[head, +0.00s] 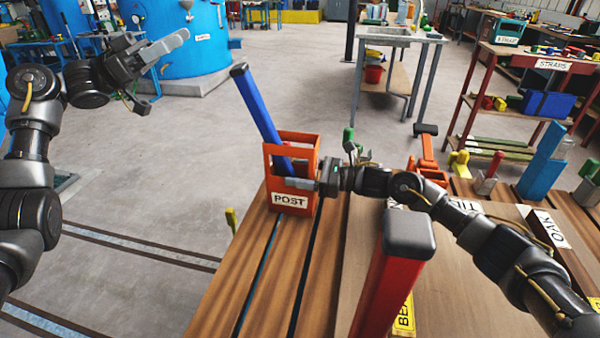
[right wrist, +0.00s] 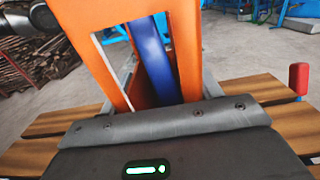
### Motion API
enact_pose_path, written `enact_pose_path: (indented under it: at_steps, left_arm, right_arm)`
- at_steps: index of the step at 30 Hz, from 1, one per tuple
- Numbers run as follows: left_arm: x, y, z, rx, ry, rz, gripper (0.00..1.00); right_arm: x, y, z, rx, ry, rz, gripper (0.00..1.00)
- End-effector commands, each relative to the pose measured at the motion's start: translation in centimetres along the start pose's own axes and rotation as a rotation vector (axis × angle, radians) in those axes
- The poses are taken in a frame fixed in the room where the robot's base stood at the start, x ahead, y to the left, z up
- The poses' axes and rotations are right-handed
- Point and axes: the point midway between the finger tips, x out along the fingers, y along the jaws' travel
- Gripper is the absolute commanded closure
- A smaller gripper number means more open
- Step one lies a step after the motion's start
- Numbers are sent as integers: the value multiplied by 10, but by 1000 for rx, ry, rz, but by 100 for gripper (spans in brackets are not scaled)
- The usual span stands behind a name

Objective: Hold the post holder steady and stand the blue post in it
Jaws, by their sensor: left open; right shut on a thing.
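The orange post holder (head: 313,160), labelled POST, stands at the far left end of the wooden bench. The blue post (head: 258,110) has its lower end inside the holder and leans to the left, its dark cap above the rim. Its foot is hidden. My right gripper (head: 300,184) is shut on the holder from the right. The right wrist view shows the orange frame (right wrist: 185,50) between the fingers and the blue post (right wrist: 151,55) behind its opening. My left gripper (head: 163,70) is open and empty, raised left of the post, apart from it.
A red post (head: 392,275) with a dark cap stands at the bench front. More coloured pieces and an orange holder (head: 428,150) are along the right. The slatted bench top (head: 262,262) is bare before the POST holder. A blue tank (head: 185,40) stands behind on open floor.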

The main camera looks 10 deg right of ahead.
Motion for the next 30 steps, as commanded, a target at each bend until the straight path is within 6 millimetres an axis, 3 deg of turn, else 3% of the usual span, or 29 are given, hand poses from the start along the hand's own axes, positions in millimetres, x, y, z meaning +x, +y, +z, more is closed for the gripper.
enact_pose_path:
  at_steps: [4,5,11,22,30]
  left_arm:
    - [0,0,0,0,0,0,48]
    - [0,0,0,0,0,0,48]
    - [0,0,0,0,0,0,48]
    - [0,0,0,0,1,0,48]
    - [0,0,0,0,0,0,48]
  right_arm:
    - [0,0,1,-2,-2,-1,66]
    - [0,0,1,-2,-3,-1,35]
    - [0,0,1,-1,-2,-1,11]
    - [-8,0,0,-1,0,-1,11]
    - [-61,-1,0,-1,2,-3,11]
